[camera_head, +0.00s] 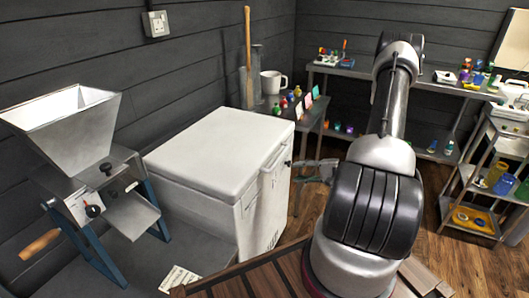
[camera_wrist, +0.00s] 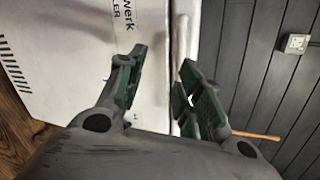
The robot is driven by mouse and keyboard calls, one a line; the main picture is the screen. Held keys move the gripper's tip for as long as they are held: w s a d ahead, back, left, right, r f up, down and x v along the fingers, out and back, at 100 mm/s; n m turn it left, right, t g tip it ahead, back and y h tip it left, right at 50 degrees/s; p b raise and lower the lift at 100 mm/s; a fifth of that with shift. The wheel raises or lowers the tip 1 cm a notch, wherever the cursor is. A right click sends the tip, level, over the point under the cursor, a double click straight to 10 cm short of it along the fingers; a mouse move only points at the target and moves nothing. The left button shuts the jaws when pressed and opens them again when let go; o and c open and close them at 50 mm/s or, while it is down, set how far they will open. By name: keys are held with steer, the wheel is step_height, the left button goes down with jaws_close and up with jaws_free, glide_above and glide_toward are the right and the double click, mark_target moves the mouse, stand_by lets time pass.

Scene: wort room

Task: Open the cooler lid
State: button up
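The cooler (camera_head: 250,215) is a white chest with its lid (camera_head: 215,145) lying shut on top. A handle-like fitting (camera_head: 272,172) shows on its front face. My gripper (camera_head: 318,170) is just to the right of that face in the head view, partly hidden by my arm. In the wrist view, the cooler's front (camera_wrist: 70,40) with printed lettering fills the left, and the lid's edge (camera_wrist: 183,35) runs down the middle. My gripper (camera_wrist: 162,82) is open there, its green-padded fingers apart with pale cooler surface behind the gap. I cannot tell whether they touch it.
A metal mill with a hopper (camera_head: 65,110) stands close to the cooler's left. A wooden-handled paddle (camera_head: 248,60) and a white jug (camera_head: 273,82) stand behind. A shelf rack (camera_head: 480,190) is at the right. Dark plank walls close off the left and back.

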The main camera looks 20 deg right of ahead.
steer(key=n+t, duration=0.1)
steer(key=t, duration=0.1)
glide_toward(280, 155)
steer(key=w+a+f, duration=0.1)
steer(key=a, duration=0.1)
steer(key=shift+n+h, duration=0.4)
steer(key=shift+n, duration=0.4)
steer(key=x, duration=0.8)
steer(key=shift+w+d, duration=0.15)
steer(key=shift+d, duration=0.05)
steer(key=shift+r, duration=0.1)
steer(key=shift+c, duration=0.3)
jaws_close()
